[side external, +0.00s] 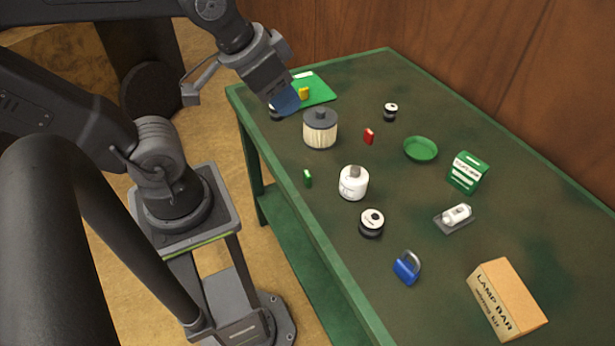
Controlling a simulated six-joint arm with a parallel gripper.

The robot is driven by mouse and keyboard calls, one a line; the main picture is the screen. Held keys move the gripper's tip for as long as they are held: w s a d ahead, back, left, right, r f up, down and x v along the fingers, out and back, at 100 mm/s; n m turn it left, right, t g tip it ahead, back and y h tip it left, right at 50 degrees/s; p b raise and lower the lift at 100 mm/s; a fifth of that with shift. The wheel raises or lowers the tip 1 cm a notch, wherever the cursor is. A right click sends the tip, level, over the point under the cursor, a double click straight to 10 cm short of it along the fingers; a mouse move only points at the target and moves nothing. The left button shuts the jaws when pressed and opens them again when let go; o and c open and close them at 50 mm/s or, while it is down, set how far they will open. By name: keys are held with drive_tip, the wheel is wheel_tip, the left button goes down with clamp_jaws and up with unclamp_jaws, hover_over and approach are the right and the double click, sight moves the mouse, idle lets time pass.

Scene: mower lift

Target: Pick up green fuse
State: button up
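A red fuse (369,136) stands right of the filter. A yellow fuse (304,93) is on or by a green mat (322,91) at the back left. My gripper (286,103), with blue fingers, hangs over the table's back left corner, clear of the green fuse. Its fingers overlap in this view, so I cannot tell whether they are open or shut.
Black-and-white spools stand at the back (390,112) and front (371,223). A green dish (420,149), green box (467,172), white item on a small tray (456,217), blue padlock (406,268) and cardboard box (506,299) lie to the right. A wood wall borders the table.

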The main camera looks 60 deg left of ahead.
drive_tip(key=shift+o, duration=0.5)
drive_tip(key=m+g+y, duration=0.5)
drive_tip(key=m, duration=1.4)
hover_over(308, 174)
drive_tip(key=d, duration=0.5)
wheel_tip(308, 174, down, 17)
drive_tip(key=shift+h, duration=0.3)
drive_tip(key=x, duration=1.3)
drive_tip(key=shift+s+a+f, duration=0.15)
drive_tip(key=shift+s+a, duration=0.05)
drive_tip(key=shift+s, duration=0.15)
clamp_jaws()
